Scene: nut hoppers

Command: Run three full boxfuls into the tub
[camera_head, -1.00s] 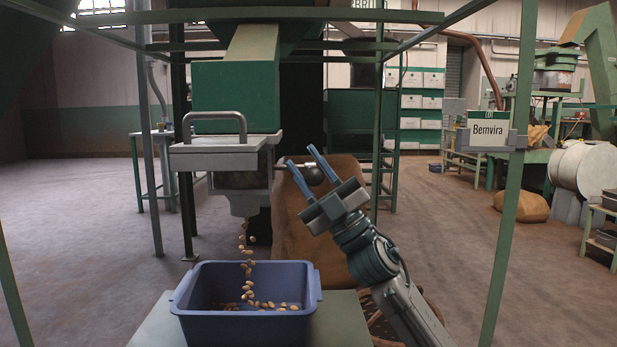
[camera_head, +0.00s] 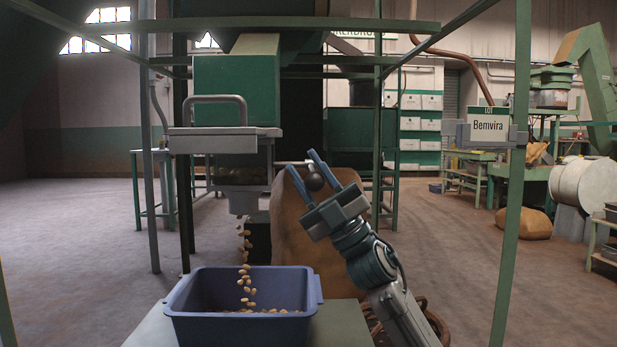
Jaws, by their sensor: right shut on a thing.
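A green hopper (camera_head: 237,88) feeds a grey box (camera_head: 240,202) under a grey slide plate (camera_head: 225,141) with a bar handle (camera_head: 205,99). A dim window (camera_head: 240,172) in the box shows a brownish mass low inside. Nuts (camera_head: 244,255) fall from the box's spout into the blue tub (camera_head: 240,327), where a shallow layer of nuts shows. My left gripper is out of view.
The tub stands on a pale green stand (camera_head: 343,325). A full brown sack (camera_head: 300,235) stands behind my right arm. Green frame posts (camera_head: 512,200) rise on both sides. Open floor lies at left.

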